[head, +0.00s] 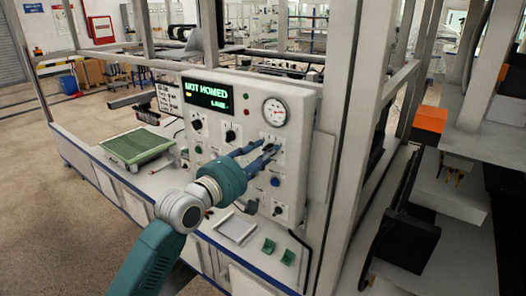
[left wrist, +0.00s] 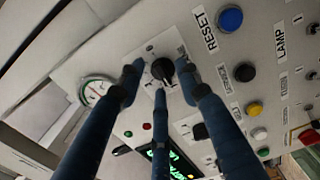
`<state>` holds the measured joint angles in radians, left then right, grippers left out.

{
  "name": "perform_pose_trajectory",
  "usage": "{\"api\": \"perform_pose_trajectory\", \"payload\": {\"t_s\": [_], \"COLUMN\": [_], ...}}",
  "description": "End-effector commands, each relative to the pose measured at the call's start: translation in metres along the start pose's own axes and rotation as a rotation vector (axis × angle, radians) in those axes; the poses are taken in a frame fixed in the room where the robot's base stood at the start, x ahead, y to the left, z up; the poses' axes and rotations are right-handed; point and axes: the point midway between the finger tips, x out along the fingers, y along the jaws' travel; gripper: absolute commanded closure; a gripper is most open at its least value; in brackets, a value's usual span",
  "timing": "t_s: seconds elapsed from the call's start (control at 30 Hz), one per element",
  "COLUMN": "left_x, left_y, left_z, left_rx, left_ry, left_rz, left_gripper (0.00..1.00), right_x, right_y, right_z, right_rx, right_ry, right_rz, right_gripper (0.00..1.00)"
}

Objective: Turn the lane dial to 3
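A white control panel (head: 235,165) carries several black dials. My left gripper (head: 267,149) is at the dial below the round gauge. In the left wrist view, the black dial knob (left wrist: 162,70) sits between the three blue fingers of the gripper (left wrist: 160,76). Gaps show between the fingertips and the knob, so the gripper looks open around it. The dial's label and number marks are hidden or too small to read. Two other black dials (head: 198,124) (head: 230,135) are farther left on the panel. My right gripper is not in view.
The panel's display (head: 206,95) reads "NOT HOMED", with a smaller line below. A round gauge (head: 275,111) is above the gripper. A blue button (left wrist: 230,19) marked RESET is near the dial. A green tray (head: 137,146) lies on the bench; a frame post (head: 349,120) stands right.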

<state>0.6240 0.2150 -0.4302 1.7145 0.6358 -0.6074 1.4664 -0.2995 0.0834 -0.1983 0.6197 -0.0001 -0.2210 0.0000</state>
Motion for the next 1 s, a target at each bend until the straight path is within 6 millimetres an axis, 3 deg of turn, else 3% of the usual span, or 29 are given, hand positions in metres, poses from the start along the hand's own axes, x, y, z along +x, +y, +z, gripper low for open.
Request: {"api": "perform_pose_trajectory", "payload": {"t_s": [0.23,0.4,0.77,1.0], "left_x": [0.0007,0.0005,0.0004,0.0008], "left_y": [-0.0002,-0.0003,-0.0005,-0.0004], "left_z": [-0.0002,-0.0002,-0.0003,0.0000], "left_rx": [0.000,0.000,0.026,0.147], "left_ry": [0.000,0.000,0.000,-0.001], "left_rz": [0.000,0.000,-0.001,-0.002], "left_gripper": [0.66,0.99,1.00,1.00], "right_x": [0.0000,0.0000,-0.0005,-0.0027], "right_y": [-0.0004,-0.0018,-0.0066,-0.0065], "right_z": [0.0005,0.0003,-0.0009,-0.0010], "right_rx": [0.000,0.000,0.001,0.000], "right_ry": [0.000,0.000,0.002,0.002], "right_rz": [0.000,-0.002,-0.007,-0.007], "right_gripper": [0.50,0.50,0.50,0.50]}}
